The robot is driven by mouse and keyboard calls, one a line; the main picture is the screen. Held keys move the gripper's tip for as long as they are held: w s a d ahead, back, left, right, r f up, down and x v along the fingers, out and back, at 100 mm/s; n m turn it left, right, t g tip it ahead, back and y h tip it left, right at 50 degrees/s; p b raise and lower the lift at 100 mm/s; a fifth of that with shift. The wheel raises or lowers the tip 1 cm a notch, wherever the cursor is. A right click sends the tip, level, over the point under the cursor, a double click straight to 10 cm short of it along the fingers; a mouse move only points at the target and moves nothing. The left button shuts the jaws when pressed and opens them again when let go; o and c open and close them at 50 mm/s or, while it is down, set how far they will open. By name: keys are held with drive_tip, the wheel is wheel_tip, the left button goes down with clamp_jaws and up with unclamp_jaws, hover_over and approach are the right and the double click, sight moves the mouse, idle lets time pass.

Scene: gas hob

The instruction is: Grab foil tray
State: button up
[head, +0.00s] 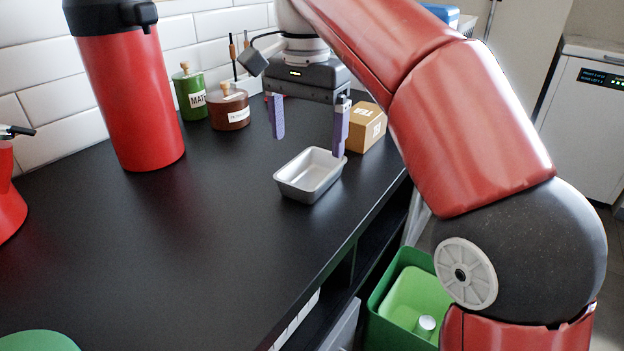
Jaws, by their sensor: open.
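The foil tray (310,175) is a small silver rectangular tray, empty, lying upright on the black counter (190,240) near its right edge. My gripper (309,145) is open, with its two purple fingers pointing down. It appears above and slightly behind the tray, apart from it. The right fingertip overlaps the tray's far right corner in the picture. I cannot tell the exact height of the fingers over the tray.
A cardboard box (366,127) stands just behind the tray to the right. A brown jar (228,108), a green jar (189,93) and a large red flask (130,95) stand at the back left. A green bin (385,285) is below the counter's right edge. The front counter is mostly clear.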

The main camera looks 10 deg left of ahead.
sight(312, 183)
drive_tip(key=f+b, duration=0.1)
drive_tip(key=f, duration=0.3)
drive_tip(key=d+f+b, duration=0.1)
drive_tip(key=f, duration=0.1)
drive_tip(key=shift+s+f+b, duration=0.15)
drive_tip(key=shift+f+b, duration=0.1)
drive_tip(key=shift+b, duration=0.05)
drive_tip(key=c, duration=1)
